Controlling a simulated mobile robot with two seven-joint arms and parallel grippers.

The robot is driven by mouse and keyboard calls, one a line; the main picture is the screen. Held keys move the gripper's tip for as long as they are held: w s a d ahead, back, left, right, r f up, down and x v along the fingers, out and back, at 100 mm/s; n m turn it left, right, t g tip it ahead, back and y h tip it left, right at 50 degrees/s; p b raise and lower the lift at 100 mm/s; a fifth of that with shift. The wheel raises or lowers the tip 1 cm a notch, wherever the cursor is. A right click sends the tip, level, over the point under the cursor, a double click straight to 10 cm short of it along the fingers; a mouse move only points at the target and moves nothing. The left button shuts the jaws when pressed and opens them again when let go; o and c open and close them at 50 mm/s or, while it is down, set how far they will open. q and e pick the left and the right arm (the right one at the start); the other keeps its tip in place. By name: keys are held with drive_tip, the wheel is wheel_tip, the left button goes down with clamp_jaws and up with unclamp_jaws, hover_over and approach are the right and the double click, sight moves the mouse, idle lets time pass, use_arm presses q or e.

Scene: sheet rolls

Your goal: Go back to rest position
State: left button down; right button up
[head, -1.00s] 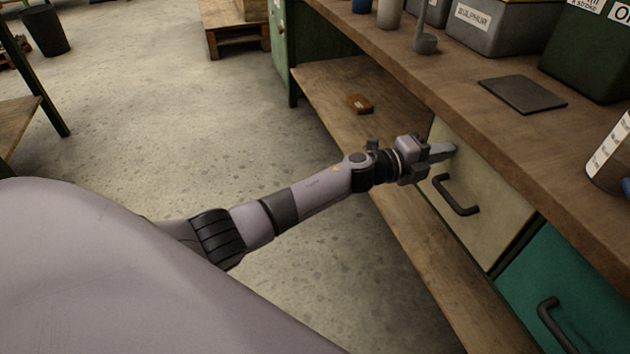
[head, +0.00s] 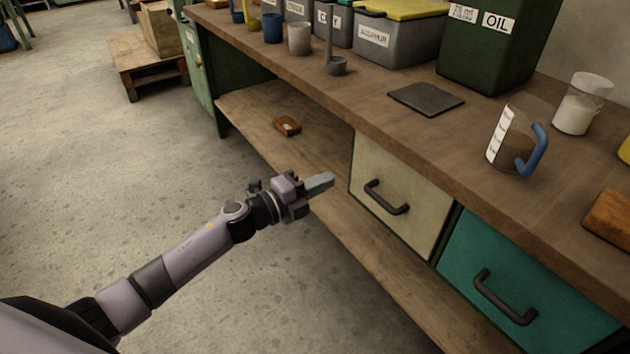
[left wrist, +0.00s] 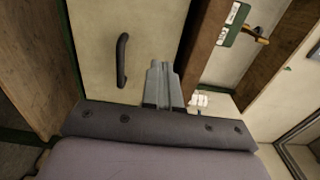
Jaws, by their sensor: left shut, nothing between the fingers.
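My left gripper (head: 321,182) is in the middle of the head view, with its arm reaching in from the lower left. Its fingers are shut with nothing between them. It is in front of the workbench, to the left of the cream drawer (head: 398,205) and apart from its handle. In the left wrist view the shut fingers (left wrist: 160,70) point toward the cream drawer front (left wrist: 90,50), with the dark handle (left wrist: 122,60) to their left. The cream drawer looks shut. My right gripper is not in either view.
The wooden workbench top (head: 440,135) holds a dark plate (head: 426,97), a measuring jug (head: 508,135), a jar (head: 580,105) and bins. A teal drawer (head: 500,270) is beside the cream one. A brown block (head: 287,126) lies on the lower shelf. The concrete floor (head: 130,180) is open at left.

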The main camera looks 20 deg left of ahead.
use_arm(q)
drive_tip(key=s+a+f+n+g+y, duration=0.2)
drive_tip(key=s+f+n+y, duration=0.35)
drive_tip(key=s+n, duration=0.75)
drive_tip(key=s+a+f+n+g+y, duration=0.1)
drive_tip(key=s+f+n+g+y, duration=0.15)
drive_tip(key=s+f+n, duration=1.05)
drive_tip(key=s+a+r+m+p, duration=0.1)
drive_tip(key=r+p, duration=0.8)
drive_tip(key=r, duration=0.1)
drive_tip(key=s+a+r+m+p, duration=0.1)
drive_tip(key=s+r+p, duration=0.1)
drive_tip(key=r+p, duration=0.8)
drive_tip(key=shift+s+m+t+y, duration=0.25)
drive_tip(key=shift+m+t+y, duration=0.1)
drive_tip(key=shift+m+y, duration=0.05)
